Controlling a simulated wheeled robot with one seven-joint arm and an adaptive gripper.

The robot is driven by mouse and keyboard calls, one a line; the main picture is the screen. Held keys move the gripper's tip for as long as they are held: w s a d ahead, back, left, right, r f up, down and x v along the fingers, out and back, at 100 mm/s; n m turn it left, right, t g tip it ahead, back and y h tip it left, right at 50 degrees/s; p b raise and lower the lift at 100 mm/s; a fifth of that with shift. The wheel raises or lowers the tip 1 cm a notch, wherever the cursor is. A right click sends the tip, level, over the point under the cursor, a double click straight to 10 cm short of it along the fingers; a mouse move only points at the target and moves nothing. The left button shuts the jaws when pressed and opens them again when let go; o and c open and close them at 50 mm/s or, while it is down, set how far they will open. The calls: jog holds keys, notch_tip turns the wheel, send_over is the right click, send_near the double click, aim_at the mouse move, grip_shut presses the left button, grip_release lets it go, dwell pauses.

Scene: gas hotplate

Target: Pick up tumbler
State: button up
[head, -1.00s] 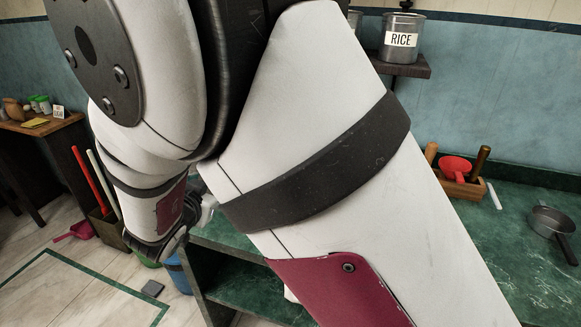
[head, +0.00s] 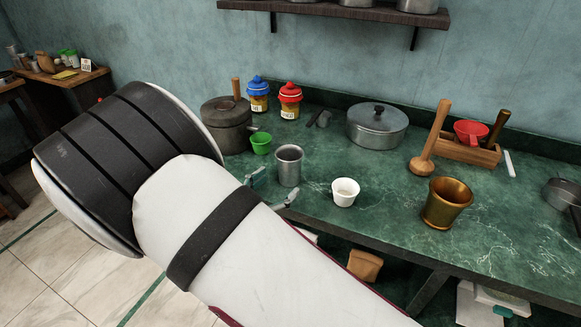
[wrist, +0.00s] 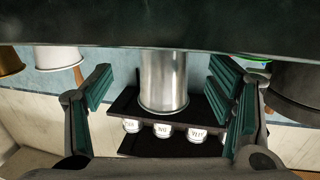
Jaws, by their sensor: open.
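The tumbler (head: 289,166) is a plain silver metal cup standing upright on the green counter in the head view. In the wrist view, which looks upside down, the tumbler (wrist: 164,82) appears in the gap between my fingers, with clear space on both sides. My gripper (head: 270,188) is at the counter's front edge, open and just in front of the tumbler. Its teal-padded fingers (wrist: 166,97) are spread wide in the wrist view and touch nothing visible. My arm hides part of the gripper in the head view.
A green cup (head: 261,143) stands close left of the tumbler and a white cup (head: 345,191) close right. A dark pot (head: 227,127) is behind left, a lidded pot (head: 377,130) behind right. A brass mortar (head: 446,203) stands farther right on the green counter (head: 395,200).

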aim_at(283, 176)
jog(key=shift+a+r+x, duration=0.15)
jog(key=shift+x, duration=1.45)
jog(key=shift+a+r+x, duration=0.1)
jog(key=shift+r+x, duration=0.05)
jog(key=shift+x, duration=1.5)
jog(key=shift+w, duration=0.1)
jog(key=c, duration=1.3)
